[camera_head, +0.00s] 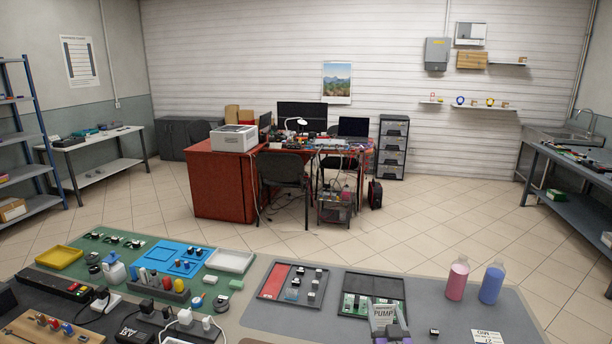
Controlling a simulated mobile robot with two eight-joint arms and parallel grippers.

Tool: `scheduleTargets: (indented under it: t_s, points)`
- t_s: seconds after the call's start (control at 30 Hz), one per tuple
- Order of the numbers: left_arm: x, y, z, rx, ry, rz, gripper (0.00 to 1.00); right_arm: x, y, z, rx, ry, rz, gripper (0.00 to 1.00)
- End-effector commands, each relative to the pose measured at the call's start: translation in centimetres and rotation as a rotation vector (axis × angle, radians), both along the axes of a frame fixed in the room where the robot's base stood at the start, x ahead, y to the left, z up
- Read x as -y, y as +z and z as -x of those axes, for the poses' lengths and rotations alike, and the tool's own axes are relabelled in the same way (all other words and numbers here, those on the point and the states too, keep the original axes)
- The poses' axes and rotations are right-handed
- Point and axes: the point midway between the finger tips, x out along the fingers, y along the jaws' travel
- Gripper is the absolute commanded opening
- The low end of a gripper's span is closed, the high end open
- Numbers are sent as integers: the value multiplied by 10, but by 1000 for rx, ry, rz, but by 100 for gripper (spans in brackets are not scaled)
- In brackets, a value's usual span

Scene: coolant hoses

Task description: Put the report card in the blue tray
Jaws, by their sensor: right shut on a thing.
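A grey card with dark print that reads "PUMP" (383,314), apparently the report card, stands raised near the bottom edge, right of centre. My right gripper (396,327) is shut on its lower part and hides some of it. The card overlaps the front of a dark tray with green boards in the picture. The blue tray (160,254) lies on the green mat at the left, well away from the card. Its left part looks empty; several small dark pieces sit at its right. My left gripper is not in view.
A pink bottle (457,278) and a blue bottle (492,283) stand at the right. A white card (487,337) lies in front of them. A red-and-grey tray (271,281), a white tray (230,260) and a yellow tray (59,257) also lie on the table. Switches and cables crowd the front left.

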Motion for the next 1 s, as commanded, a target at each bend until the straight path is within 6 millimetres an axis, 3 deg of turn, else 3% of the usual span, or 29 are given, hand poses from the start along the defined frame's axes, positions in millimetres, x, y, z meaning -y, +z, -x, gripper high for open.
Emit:
scheduleTargets:
  t_s: [0.03,0.2,0.43,0.57,0.8,1.0]
  points:
    - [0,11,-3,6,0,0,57,-10,4,-5,4,14,0,19]
    - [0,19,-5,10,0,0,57,-24,-2,-10,4,34,1,19]
    - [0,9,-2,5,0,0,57,-16,-6,-6,0,23,1,19]
    - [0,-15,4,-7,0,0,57,11,-7,7,-5,-17,1,19]
    - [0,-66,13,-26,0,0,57,80,8,46,-5,-123,2,19]
    - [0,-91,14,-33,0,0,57,113,21,74,1,-183,3,19]
